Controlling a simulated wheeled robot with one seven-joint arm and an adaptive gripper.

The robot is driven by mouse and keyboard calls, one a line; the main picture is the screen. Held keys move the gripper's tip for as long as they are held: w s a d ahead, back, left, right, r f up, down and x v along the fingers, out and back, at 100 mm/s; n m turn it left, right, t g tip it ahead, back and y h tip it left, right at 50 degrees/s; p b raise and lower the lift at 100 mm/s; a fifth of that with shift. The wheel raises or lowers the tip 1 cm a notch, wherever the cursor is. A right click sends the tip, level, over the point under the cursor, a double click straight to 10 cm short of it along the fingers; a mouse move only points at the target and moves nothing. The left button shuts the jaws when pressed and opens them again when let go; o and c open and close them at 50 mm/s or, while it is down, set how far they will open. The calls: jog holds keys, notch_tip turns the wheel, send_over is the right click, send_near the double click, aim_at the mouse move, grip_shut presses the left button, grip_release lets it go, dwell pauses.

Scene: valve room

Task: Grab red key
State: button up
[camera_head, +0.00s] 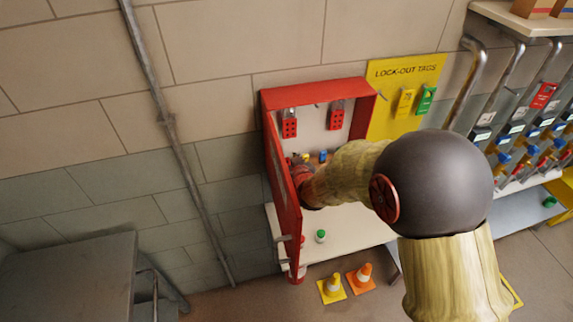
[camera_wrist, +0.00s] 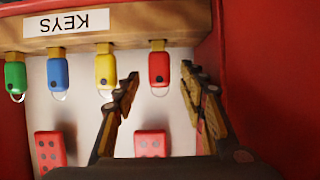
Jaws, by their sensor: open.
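The red key (camera_wrist: 159,69) hangs from the wooden rack marked KEYS (camera_wrist: 120,25), which appears upside down in the wrist view. My gripper (camera_wrist: 160,75) is open, with one finger on each side of the red key. I see gaps between the key and both fingertips; how far they reach in depth I cannot tell. In the head view my gripper (camera_head: 305,180) reaches into the open red cabinet (camera_head: 318,93), and the red key cannot be made out there.
A yellow key (camera_wrist: 106,68), a blue key (camera_wrist: 58,73) and a green key (camera_wrist: 15,75) hang beside it, the yellow one close to the left finger. Red blocks (camera_wrist: 150,143) show beyond the fingers. The cabinet's side wall (camera_wrist: 245,60) is close on the right.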

jog(key=shift+w, duration=0.15)
jog(key=shift+c, duration=0.9)
jog(key=c, duration=0.7)
jog(key=shift+c, duration=0.4)
